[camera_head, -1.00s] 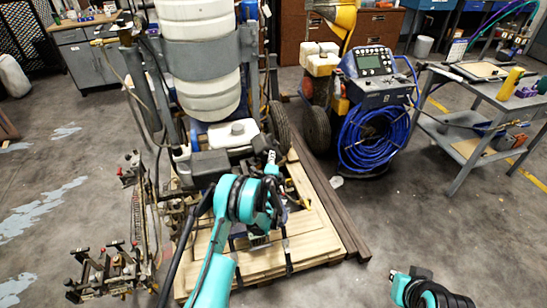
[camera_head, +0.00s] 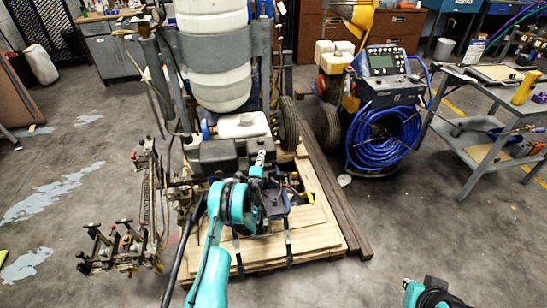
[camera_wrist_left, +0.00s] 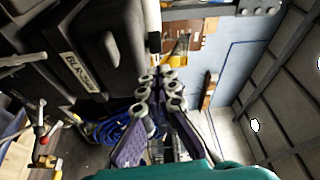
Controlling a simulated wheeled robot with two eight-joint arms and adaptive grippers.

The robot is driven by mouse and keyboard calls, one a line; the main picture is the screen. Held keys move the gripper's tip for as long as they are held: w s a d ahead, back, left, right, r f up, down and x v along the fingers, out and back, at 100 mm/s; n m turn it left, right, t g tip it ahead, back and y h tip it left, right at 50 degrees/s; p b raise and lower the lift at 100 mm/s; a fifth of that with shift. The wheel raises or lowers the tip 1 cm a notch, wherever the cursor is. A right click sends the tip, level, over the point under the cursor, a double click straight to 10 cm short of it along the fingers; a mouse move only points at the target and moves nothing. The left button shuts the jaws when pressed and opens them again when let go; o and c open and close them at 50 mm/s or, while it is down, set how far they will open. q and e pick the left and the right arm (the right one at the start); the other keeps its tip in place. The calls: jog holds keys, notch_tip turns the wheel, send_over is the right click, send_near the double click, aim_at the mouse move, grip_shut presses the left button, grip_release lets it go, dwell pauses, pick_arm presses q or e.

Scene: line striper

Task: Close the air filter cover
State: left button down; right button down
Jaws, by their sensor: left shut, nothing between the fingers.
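The black air filter housing with its cover (camera_head: 222,155) sits on the engine of the line striper, below the white tank. In the left wrist view a black cover with a light label (camera_wrist_left: 88,68) fills the upper left. I cannot tell whether it is fully closed. My left gripper (camera_head: 262,158) is just right of the black housing in the head view. In the left wrist view its fingers (camera_wrist_left: 160,82) are together and empty, close to the cover's right side; contact cannot be told.
The striper stands on a wooden pallet (camera_head: 300,238). A second machine with a blue hose coil (camera_head: 382,138) is to the right, and a grey cart (camera_head: 475,155) stands beyond it. The floor at front right is clear.

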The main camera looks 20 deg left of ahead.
pick_arm(q)
jog(key=shift+s+a+f, duration=0.3)
jog(key=shift+a+f, duration=0.2)
jog(key=shift+a, duration=0.15)
jog(key=shift+r, duration=0.1)
